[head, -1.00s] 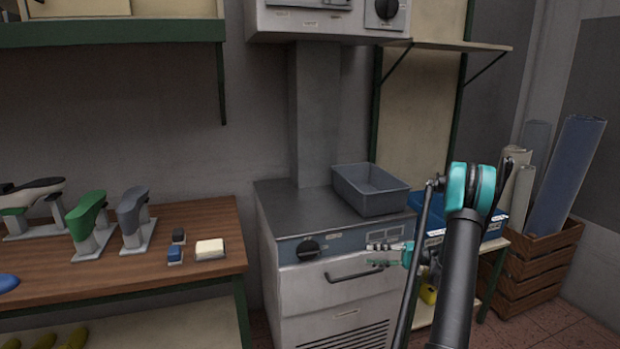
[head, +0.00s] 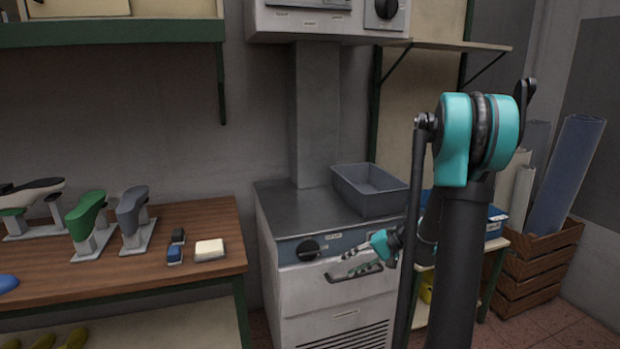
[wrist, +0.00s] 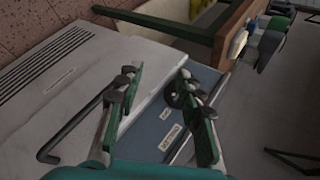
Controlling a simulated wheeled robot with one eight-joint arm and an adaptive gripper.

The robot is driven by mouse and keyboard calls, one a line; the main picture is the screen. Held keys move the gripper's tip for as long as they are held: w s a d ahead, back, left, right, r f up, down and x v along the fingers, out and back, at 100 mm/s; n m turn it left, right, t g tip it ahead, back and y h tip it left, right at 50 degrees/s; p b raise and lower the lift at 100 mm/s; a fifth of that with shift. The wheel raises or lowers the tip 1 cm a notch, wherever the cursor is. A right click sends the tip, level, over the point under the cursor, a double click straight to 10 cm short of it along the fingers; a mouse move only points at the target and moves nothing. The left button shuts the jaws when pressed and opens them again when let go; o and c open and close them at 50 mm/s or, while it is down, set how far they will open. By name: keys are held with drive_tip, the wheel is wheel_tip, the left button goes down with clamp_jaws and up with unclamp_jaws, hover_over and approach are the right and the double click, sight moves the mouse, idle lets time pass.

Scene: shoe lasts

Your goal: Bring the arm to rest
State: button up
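My gripper (head: 355,266) is in front of the grey cabinet (head: 325,305), near its handle and control strip in the head view. In the wrist view its two fingers (wrist: 165,110) are spread apart with nothing between them. Behind them show the cabinet's front panel, the blue control strip (wrist: 160,130) with its dark knob, and the bar handle (wrist: 75,130). My arm is folded, with its teal elbow raised high at the right of the head view. I cannot tell how far the fingers are from the cabinet front.
A grey bin (head: 370,190) stands on the cabinet top. The wooden bench (head: 215,228) at left holds several shoe lasts, including a green one (head: 86,215), and small blocks. A wooden crate (head: 540,270) with rolls stands at right, beside a low shelf with blue boxes.

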drive_tip(key=s+d+f+n+t+h, duration=0.1)
drive_tip(key=s+h, duration=0.4)
drive_tip(key=s, duration=0.5)
drive_tip(key=s+d+f+n+t+h, duration=0.1)
drive_tip(key=s+d+h, duration=0.4)
drive_tip(key=s, duration=0.6)
drive_tip(key=shift+s+f+n, duration=0.3)
drive_tip(key=shift+f+n, duration=0.1)
drive_tip(key=shift+f, duration=0.45)
drive_tip(key=shift+d, duration=0.1)
drive_tip(key=shift+c, duration=0.4)
